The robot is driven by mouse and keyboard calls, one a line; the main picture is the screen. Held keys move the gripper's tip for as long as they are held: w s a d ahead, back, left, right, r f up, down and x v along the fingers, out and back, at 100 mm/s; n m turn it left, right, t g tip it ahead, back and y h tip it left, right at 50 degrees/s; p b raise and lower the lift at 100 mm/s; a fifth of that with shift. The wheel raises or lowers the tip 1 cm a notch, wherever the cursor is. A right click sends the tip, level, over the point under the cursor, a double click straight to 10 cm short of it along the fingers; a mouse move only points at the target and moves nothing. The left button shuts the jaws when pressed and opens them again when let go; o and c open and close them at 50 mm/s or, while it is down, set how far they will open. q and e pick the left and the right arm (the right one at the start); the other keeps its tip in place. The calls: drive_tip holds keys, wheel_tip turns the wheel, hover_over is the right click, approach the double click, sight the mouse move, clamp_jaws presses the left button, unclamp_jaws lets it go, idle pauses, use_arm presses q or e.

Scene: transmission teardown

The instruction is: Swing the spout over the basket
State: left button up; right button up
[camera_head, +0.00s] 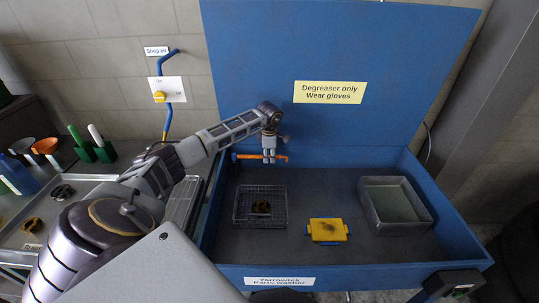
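The spout appears as a thin orange bar (246,156) near the back wall of the blue parts washer, lying roughly level across the picture. My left gripper (269,158) points down at the bar and covers its middle. The orange shows on both sides of the fingers; whether they are closed on it is too small to tell. A dark yellowish ring-shaped part (261,207) lies in the basket. My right gripper does not show.
On the washer floor, a yellow and blue block (327,230) lies right of the basket and a grey open tray (425,218) stands farther right. The raised blue lid (400,60) stands behind. A bench with parts (62,192) is at left.

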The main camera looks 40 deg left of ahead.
use_arm(q)
drive_tip(key=shift+c, duration=0.2)
clamp_jaws()
drive_tip(key=shift+s, duration=0.1)
